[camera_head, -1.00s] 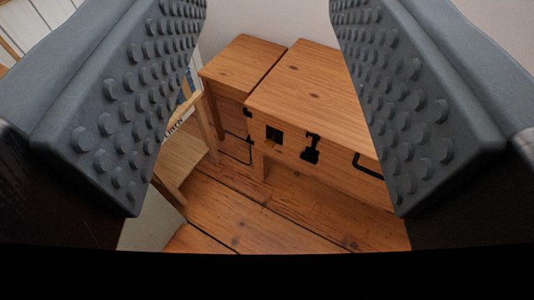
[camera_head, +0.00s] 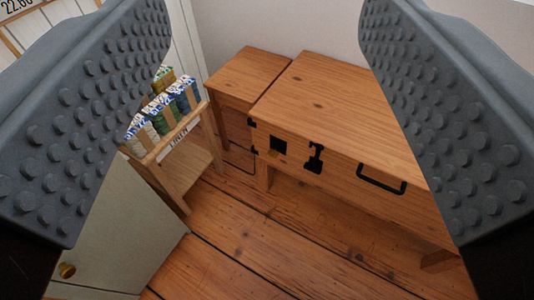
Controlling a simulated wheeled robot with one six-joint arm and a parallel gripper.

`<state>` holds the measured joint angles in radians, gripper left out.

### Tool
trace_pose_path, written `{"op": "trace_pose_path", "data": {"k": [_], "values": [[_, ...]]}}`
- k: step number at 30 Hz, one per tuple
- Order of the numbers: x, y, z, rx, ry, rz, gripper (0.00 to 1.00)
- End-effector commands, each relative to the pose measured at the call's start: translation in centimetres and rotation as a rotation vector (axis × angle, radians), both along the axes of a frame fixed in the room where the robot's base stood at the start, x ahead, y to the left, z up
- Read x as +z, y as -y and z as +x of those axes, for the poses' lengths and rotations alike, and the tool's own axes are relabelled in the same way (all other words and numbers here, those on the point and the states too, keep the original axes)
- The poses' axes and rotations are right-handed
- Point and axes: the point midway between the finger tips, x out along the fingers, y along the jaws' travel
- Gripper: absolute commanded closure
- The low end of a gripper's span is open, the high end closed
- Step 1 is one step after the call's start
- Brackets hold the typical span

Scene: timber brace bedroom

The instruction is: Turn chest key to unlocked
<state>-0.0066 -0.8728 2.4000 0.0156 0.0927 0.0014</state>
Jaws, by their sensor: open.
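A wooden chest (camera_head: 352,112) stands against the wall, seen between my fingers. A key cannot be made out clearly; the square plate is too small to show detail. My gripper (camera_head: 265,135) is open and empty, with its two studded grey fingers wide apart at the left and right. It is some way off from the chest and touches nothing.
A smaller wooden chest or box (camera_head: 247,76) stands left of the chest. A wooden stand (camera_head: 178,152) with bundled goods is at left, near a pale cabinet (camera_head: 120,225) with a brass knob. The plank floor (camera_head: 270,240) in front is clear.

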Motion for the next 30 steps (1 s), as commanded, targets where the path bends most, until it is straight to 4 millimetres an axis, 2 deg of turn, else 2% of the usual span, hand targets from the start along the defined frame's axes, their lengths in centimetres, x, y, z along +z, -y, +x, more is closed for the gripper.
{"op": "trace_pose_path", "data": {"k": [14, 23, 30], "values": [[-5.3, -2.4, 12.7, 0.028, -0.012, 0.151, 0.42], [-10.6, -3.9, 19.9, 0.004, -0.020, 0.238, 0.42], [-15.8, -5.0, 24.8, -0.037, -0.027, 0.293, 0.42]]}}
